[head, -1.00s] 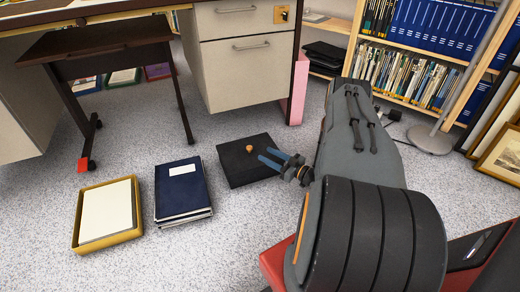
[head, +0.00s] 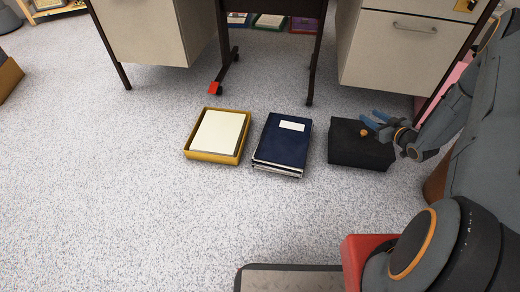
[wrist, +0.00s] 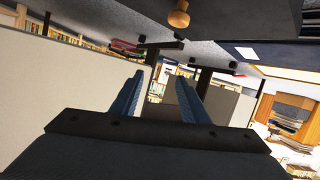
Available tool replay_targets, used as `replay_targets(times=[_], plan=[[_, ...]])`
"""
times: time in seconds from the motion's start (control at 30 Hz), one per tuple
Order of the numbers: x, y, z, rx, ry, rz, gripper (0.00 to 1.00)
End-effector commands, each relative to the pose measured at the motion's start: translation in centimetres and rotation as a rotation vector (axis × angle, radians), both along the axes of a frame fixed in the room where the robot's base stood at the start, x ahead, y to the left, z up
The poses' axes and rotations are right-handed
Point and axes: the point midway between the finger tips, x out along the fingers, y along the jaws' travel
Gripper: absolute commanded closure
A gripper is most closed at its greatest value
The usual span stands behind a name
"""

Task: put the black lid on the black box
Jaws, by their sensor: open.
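The black box (head: 352,154) stands on the floor at the right in the head view. The black lid (head: 345,131) appears to lie flat on top of it, with a small orange-brown wooden knob. In the wrist view the knob (wrist: 179,14) shows at the top edge, beside the dark lid surface (wrist: 225,14). My gripper (head: 372,121) is open and empty, with blue fingers close to the knob and apart from it. In the wrist view both fingers (wrist: 158,95) are spread with nothing between them. My gripper and arm hide the box's right side.
A dark blue book stack (head: 284,145) lies left of the box, and a yellow tray (head: 188,151) with white paper is farther left. Desk drawers (head: 395,60) stand behind the box. The floor (head: 120,200) at the front left is clear.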

Motion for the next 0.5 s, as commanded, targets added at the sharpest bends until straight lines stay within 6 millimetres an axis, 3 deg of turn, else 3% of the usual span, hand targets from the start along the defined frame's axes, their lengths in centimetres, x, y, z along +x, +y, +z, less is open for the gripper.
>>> replay_targets(times=[0.03, 0.1, 0.23, 0.37, 0.5], plan=[[1.8, 1.9, 2.1, -0.033, 0.026, 0.006, 0.59], [3.6, 4.1, 4.4, -0.076, 0.073, -0.002, 0.59], [5.7, 8.9, 8.7, -0.146, 0.158, -0.019, 0.59], [6.1, 14.1, 13.1, -0.202, 0.24, -0.036, 0.59], [4.6, 20.1, 17.7, -0.249, 0.329, -0.049, 0.59]])
